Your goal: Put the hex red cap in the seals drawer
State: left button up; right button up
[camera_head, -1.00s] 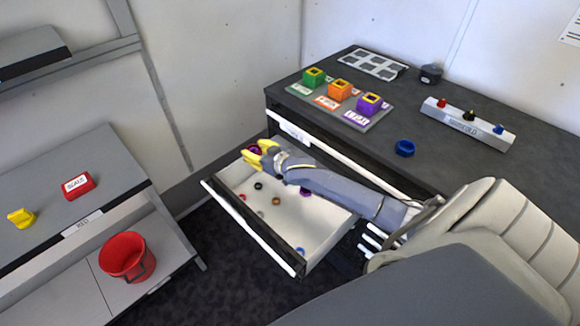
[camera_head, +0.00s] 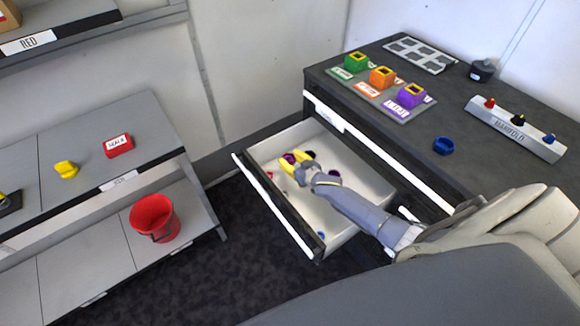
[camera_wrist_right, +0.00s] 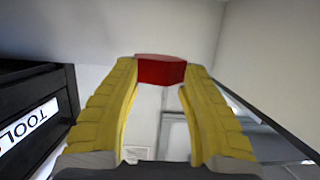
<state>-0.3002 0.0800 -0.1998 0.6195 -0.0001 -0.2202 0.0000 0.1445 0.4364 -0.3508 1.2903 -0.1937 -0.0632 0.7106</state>
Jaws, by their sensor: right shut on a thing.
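A red hex cap (camera_wrist_right: 160,70) sits between the fingertips of my right gripper (camera_wrist_right: 158,85) in the right wrist view, and the gripper is shut on it. I cannot tell whether the cap touches the drawer floor. The drawer's own label is not readable. My left gripper is not in view.
Small parts lie in the drawer, including a purple one (camera_head: 290,157) and a blue one (camera_head: 321,234). A red box (camera_head: 118,145), whose label seems to read SEALS, and a yellow part (camera_head: 67,169) are on the left shelf. A red bucket (camera_head: 154,217) stands below.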

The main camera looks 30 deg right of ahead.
jog(key=shift+f, duration=1.95)
jog(key=shift+f, duration=0.6)
jog(key=o, duration=1.2)
jog(key=shift+o, duration=0.2)
jog(key=shift+s+r, duration=0.1)
jog(key=shift+r, duration=0.55)
jog(key=v, duration=0.7)
jog(key=shift+s, duration=0.15)
